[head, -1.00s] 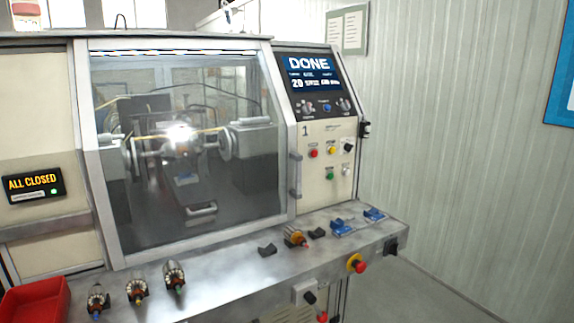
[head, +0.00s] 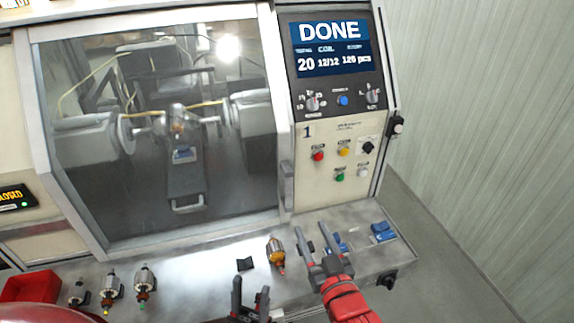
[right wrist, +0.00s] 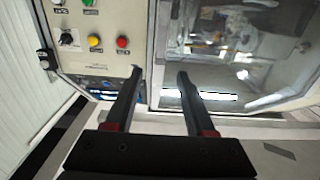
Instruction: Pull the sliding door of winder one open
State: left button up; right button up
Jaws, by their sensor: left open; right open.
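The sliding door (head: 160,130) of winder one is a large clear pane in a grey metal frame, and it is shut. Its upright grey handle (head: 287,185) is on the right side of the frame, beside the cream control panel (head: 335,185) marked 1. My right gripper (head: 312,230) is open and empty, in front of the panel, below and right of the handle. In the right wrist view its two fingers (right wrist: 160,75) point towards the seam between panel and door. My left gripper (head: 250,287) is open and empty, low over the ledge's front edge.
A blue fixture (head: 383,232) is at the right. The display (head: 332,48) reads DONE.

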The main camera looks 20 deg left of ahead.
aim_at(290, 185)
jog(key=b+x, duration=0.1)
jog(key=x, duration=1.6)
jog(key=shift+s+a+r, duration=0.1)
jog(key=shift+a, duration=0.05)
grip_shut()
dwell(0.9)
